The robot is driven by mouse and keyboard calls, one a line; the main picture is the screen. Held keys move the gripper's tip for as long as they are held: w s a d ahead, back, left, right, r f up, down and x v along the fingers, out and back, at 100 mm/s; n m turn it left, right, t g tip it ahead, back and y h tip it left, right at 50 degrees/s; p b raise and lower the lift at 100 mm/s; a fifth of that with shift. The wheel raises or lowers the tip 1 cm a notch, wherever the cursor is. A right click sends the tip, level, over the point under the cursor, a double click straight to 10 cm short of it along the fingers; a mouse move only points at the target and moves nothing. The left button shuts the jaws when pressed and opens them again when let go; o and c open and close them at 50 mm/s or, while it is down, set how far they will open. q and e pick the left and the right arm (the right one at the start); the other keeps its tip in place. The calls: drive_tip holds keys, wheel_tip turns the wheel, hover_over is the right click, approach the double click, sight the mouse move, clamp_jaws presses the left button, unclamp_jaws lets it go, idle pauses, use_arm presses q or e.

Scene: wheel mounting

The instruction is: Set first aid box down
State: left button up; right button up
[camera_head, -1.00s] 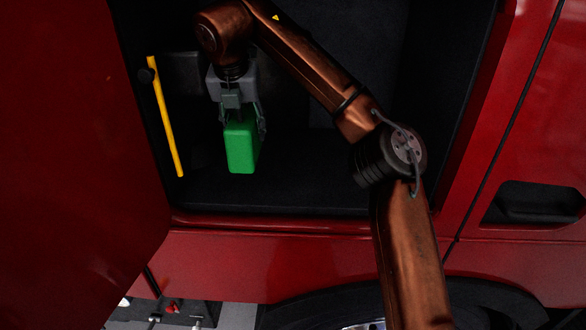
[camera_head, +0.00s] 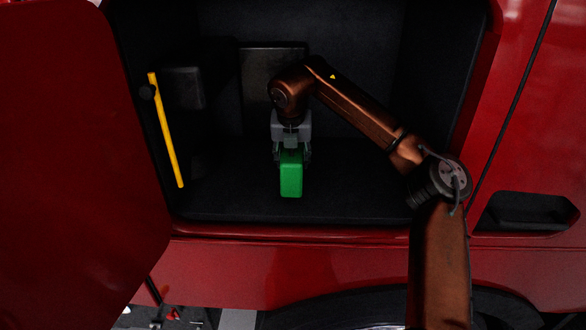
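The green first aid box (camera_head: 291,179) is inside the dark compartment of the red vehicle, near the middle of its floor. My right gripper (camera_head: 291,157) points down over the box, with its fingers on either side of the box's upper part, and is shut on it. The box hangs roughly upright below the gripper. I cannot tell whether its underside touches the compartment floor (camera_head: 370,190). My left gripper is not in view.
A yellow bar (camera_head: 166,130) stands at the compartment's left side. An open red door (camera_head: 70,150) is at the left. Dark box shapes (camera_head: 273,72) are at the back. The floor right of the box is clear. A red sill (camera_head: 300,232) edges the front.

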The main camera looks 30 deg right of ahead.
wheel_tip(320, 180, down, 2)
drive_tip(key=shift+w+d+f, duration=0.1)
drive_tip(key=shift+d+f, duration=0.05)
drive_tip(key=shift+f, duration=0.45)
drive_tip(key=shift+d, duration=0.1)
drive_tip(key=shift+f, duration=0.15)
drive_tip(key=o, duration=1.6)
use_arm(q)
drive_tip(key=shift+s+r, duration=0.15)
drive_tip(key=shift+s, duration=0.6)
